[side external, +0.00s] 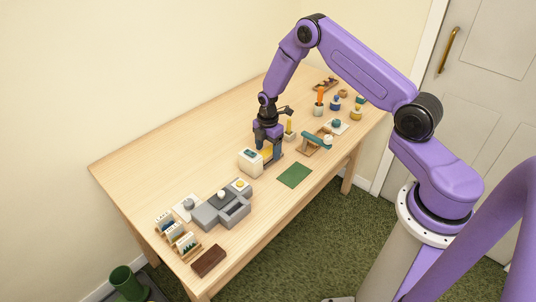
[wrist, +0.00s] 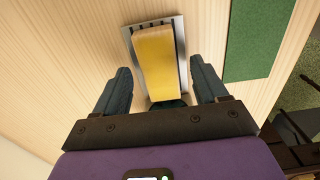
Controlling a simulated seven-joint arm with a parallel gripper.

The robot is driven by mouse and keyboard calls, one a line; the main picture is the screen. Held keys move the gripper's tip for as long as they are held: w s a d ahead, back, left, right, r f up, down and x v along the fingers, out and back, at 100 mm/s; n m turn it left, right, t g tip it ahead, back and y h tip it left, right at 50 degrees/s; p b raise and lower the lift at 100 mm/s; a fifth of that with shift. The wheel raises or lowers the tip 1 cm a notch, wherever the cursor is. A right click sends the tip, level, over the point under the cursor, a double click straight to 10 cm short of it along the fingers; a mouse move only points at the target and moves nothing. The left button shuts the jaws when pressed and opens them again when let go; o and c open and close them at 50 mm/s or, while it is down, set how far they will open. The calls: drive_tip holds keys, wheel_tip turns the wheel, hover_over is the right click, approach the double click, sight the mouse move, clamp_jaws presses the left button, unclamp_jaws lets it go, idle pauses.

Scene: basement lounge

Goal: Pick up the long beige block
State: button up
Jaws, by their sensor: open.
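A long yellow-beige block (wrist: 156,58) shows in the wrist view, lying over a grey slotted plate (wrist: 183,62) on the table. Its near end reaches the space between my gripper's two dark fingers (wrist: 160,88). The fingers are apart, with a visible gap on each side of the block. A dark green piece (wrist: 168,103) shows at the block's near end, partly hidden by the gripper body. In the side view my gripper (side external: 268,155) points down, low over the middle of the table; the block there is mostly hidden and hard to make out.
A cream box (side external: 250,162) stands just left of my gripper. A green mat (side external: 295,175) lies to the right, also in the wrist view (wrist: 257,40). Several small items stand behind right.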

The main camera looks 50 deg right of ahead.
drive_tip(key=shift+f, duration=0.3)
drive_tip(key=c, duration=1.2)
drive_tip(key=shift+r, duration=0.1)
